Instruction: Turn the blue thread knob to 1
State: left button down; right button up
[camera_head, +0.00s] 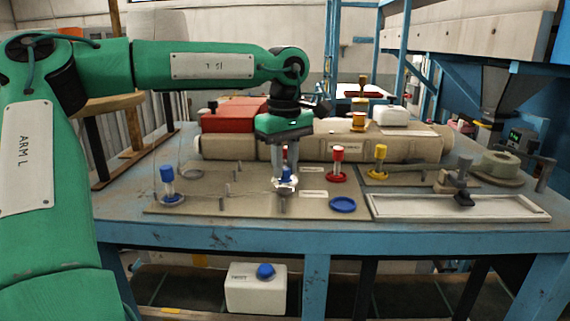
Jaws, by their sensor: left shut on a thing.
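My left arm comes in from the left, and its green gripper (285,172) points down over the middle of the grey panel (235,207). Its two fingers are shut on a small blue knob (287,174) with a pale base. The fingers partly hide the knob, and its marks and pointer are too small to read. Another blue-topped part (168,175), like a spool on a post, stands at the panel's left. I cannot tell from the labels which blue part is the thread knob. My right gripper is not in view.
Right of the gripper are a red-topped post (337,160), a yellow-topped post (379,158) and a flat blue disc (342,204). A beige machine body (325,142) lies behind. A framed tray (455,207) and a grey clamp-like part (461,178) are at right.

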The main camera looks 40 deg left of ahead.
aim_at(285, 168)
pick_arm(q)
jog(key=shift+r+m, duration=0.1)
jog(key=shift+m, duration=1.5)
jog(key=c, duration=1.2)
grip_release()
jog(key=shift+c, duration=0.2)
jog(key=shift+r, duration=0.15)
notch_tip(285, 168, up, 13)
jog(key=b, duration=0.3)
jog(key=shift+r+b, duration=0.2)
jog(key=shift+b, duration=0.15)
